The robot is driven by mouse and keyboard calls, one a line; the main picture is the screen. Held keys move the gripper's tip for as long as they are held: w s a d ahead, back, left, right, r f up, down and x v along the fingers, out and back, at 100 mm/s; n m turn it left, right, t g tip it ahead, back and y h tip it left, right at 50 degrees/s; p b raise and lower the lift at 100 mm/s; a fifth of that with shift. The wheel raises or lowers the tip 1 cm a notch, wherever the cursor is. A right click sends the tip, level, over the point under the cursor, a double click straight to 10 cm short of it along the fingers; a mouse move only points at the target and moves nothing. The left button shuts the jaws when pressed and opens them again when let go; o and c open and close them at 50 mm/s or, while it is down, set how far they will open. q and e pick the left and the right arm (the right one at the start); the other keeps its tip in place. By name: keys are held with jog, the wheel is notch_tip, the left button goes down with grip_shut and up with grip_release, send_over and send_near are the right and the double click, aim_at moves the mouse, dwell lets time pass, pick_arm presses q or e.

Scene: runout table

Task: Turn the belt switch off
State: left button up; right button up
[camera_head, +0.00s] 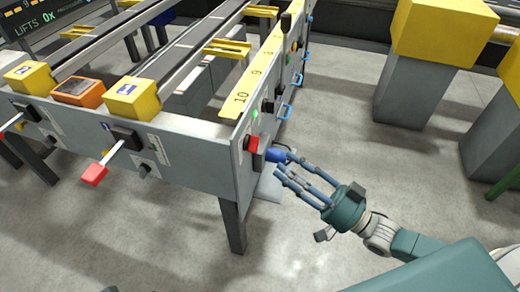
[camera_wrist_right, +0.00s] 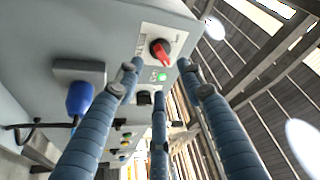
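The belt switch appears to be a red rotary knob (camera_head: 250,143) on the grey end panel of the runout table. In the right wrist view the red knob (camera_wrist_right: 162,52) sits on a light plate, its handle slanted, above a lit green lamp (camera_wrist_right: 162,77). My right gripper (camera_head: 287,165) has its fingers spread and empty, reaching toward the panel just right of and below the knob. In the wrist view its fingertips (camera_wrist_right: 158,80) lie around and below the knob, with no contact visible. My left gripper is not in view.
A blue plug (camera_head: 275,155) with a cable sticks out of the panel beside my right fingertips; the wrist view shows it at the left (camera_wrist_right: 79,98). Red-tipped levers (camera_head: 95,174) project from the table's front. Yellow-topped pedestals (camera_head: 440,35) stand at right. Open floor lies between.

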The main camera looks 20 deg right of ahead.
aim_at(252, 144)
jog(key=x, duration=0.8)
jog(key=shift+w+b, duration=0.15)
jog(key=shift+b, duration=0.2)
grip_shut()
